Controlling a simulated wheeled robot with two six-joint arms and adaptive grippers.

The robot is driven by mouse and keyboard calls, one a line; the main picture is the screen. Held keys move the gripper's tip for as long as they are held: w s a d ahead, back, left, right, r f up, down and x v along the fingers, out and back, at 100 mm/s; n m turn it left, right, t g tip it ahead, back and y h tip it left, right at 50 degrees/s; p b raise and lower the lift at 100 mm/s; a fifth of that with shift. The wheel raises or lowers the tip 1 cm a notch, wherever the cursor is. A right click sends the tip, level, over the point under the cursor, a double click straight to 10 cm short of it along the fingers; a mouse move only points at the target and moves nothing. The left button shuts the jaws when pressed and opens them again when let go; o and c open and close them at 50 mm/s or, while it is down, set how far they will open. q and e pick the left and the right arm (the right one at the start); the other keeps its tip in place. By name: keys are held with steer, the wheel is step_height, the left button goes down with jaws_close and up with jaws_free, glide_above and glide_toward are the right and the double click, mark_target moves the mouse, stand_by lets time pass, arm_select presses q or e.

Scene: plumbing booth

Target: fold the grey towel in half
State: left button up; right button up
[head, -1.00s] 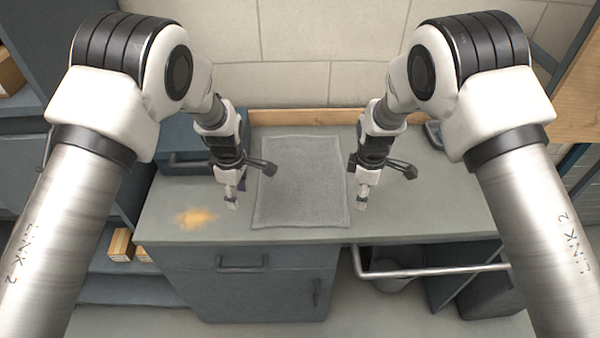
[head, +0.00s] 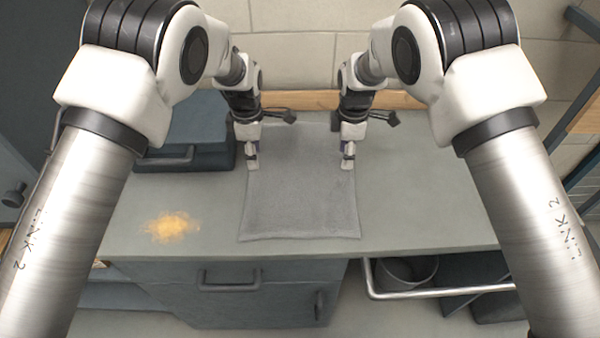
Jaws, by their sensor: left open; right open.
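The grey towel (head: 301,200) lies flat and spread out on the grey countertop (head: 420,215), its near edge close to the counter's front. My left gripper (head: 252,165) is open over the towel's left edge, around the middle of its length. My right gripper (head: 347,167) is open over the towel's right edge at about the same height. Both point down and look empty; whether the fingertips touch the towel I cannot tell. The towel's far corners are partly hidden behind the grippers.
A blue-grey toolbox (head: 188,135) stands left of the towel. An orange-yellow stain (head: 172,226) marks the counter at the front left. A wooden strip (head: 300,100) runs along the back wall. A metal rail (head: 440,292) sticks out below the counter's front at right.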

mark_target(257, 174)
arm_select(q)
step_height(257, 174, down, 5)
arm_select(e)
step_height(257, 174, down, 5)
steer(key=shift+r, duration=0.1)
arm_select(q)
steer(key=shift+f, duration=0.2)
arm_select(e)
steer(key=shift+f, duration=0.3)
arm_select(q)
steer(key=shift+s, duration=0.2)
jaws_close()
arm_select(e)
steer(key=shift+s, duration=0.2)
jaws_close()
steer(key=shift+r, duration=0.1)
